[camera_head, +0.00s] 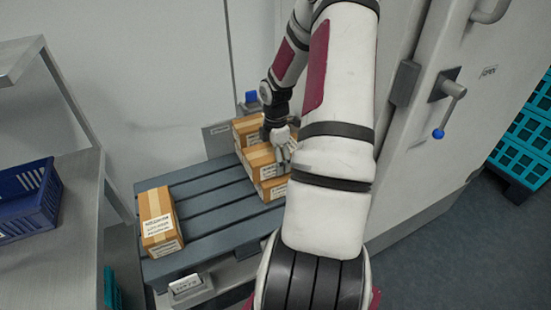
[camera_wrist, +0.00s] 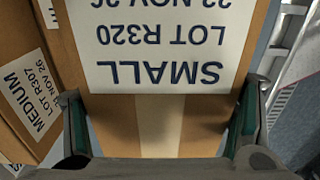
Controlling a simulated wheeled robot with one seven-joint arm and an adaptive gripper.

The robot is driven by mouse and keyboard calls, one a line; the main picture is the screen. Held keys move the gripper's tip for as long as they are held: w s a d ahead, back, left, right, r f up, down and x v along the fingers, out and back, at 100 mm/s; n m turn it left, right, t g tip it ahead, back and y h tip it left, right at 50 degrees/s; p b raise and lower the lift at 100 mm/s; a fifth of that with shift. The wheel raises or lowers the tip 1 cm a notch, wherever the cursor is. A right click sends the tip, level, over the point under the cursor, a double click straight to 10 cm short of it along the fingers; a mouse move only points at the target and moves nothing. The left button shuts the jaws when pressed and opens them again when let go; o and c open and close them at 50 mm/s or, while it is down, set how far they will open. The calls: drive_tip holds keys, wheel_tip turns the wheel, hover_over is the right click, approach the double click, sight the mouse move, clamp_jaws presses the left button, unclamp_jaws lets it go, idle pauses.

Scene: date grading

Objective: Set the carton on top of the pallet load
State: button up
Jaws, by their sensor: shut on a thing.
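My gripper (camera_head: 283,150) is over the far right part of the grey slatted pallet (camera_head: 205,195), partly hidden by my arm. In the wrist view its fingers (camera_wrist: 160,125) are shut on the sides of a carton with a white label reading SMALL, LOT R320 (camera_wrist: 160,105). In the head view this seems to be the upper near carton (camera_head: 260,160) among the stacked cartons. I cannot tell whether it touches the carton below (camera_head: 272,190). A carton labelled MEDIUM, LOT R307 (camera_wrist: 20,65) is close on the left in the wrist view.
Another taped carton (camera_head: 157,215) lies alone on the pallet's left end, with bare slats between it and the stack. A steel shelf with a blue crate (camera_head: 28,205) stands left. A white door with a handle (camera_head: 448,100) is right. Teal crates (camera_head: 525,140) stand at far right.

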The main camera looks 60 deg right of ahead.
drive_tip(key=shift+f, duration=0.1)
drive_tip(key=o, duration=1.7)
drive_tip(key=shift+o, duration=0.2)
